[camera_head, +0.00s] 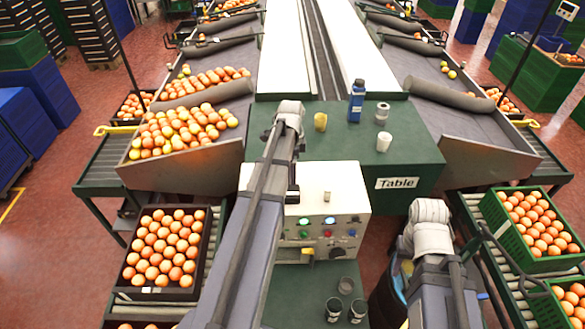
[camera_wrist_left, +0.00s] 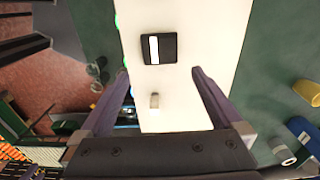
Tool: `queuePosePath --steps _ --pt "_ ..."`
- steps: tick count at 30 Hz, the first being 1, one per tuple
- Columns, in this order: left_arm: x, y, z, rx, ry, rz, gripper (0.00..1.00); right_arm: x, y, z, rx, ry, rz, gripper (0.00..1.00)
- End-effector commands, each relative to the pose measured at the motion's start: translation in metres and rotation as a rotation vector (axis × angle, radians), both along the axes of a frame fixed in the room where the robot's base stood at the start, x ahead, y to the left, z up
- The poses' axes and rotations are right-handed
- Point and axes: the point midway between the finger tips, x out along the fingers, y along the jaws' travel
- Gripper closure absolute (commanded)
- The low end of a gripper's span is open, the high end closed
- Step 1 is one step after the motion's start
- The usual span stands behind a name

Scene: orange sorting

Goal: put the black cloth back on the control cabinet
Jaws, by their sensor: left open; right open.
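The control cabinet (camera_head: 345,185) is a cream box with buttons and knobs on its front, standing at the table's near edge. Its pale top (camera_wrist_left: 190,20) fills the middle of the left wrist view. A small black piece with a white stripe (camera_wrist_left: 158,48) lies flat on that top; I cannot tell whether it is cloth. I make out no other black cloth. My left gripper (camera_wrist_left: 155,85) is open and empty above the cabinet top, its fingers apart; my arm hides it in the head view. My right gripper (camera_head: 428,235) is open, right of the cabinet; its fingertips are unclear.
Orange crates (camera_head: 125,278) flank both sides. A dark bin (camera_head: 385,297) stands by my right arm.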

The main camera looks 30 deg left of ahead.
Motion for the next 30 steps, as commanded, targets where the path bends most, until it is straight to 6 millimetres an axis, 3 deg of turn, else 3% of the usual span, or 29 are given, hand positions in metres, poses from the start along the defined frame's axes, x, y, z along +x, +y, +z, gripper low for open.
queuePosePath --steps 10,13,17,21,24,27,30 --pt "0.000 -0.002 0.004 0.000 0.000 0.001 0.00 0.000 0.000 0.004 0.000 0.000 0.001 0.50" --pt "-0.005 -0.023 0.004 0.004 0.005 0.025 0.00 0.000 0.000 0.004 0.000 0.000 0.001 0.50" --pt "-0.025 -0.093 0.004 0.019 0.019 0.127 0.00 0.000 0.000 0.004 0.000 0.000 0.001 0.50" --pt "-0.065 -0.181 0.004 0.051 0.030 0.291 0.00 0.000 0.000 0.004 0.000 0.000 0.001 0.50" --pt "-0.097 -0.229 0.004 0.074 0.028 0.406 0.00 0.000 0.000 0.004 0.000 0.000 0.001 0.50" --pt "-0.126 -0.263 0.004 0.094 0.020 0.506 0.00 0.000 0.000 0.004 0.000 0.000 0.001 0.50" --pt "-0.149 -0.286 0.005 0.108 0.011 0.584 0.00 0.000 0.000 0.004 0.000 0.000 0.001 0.50"
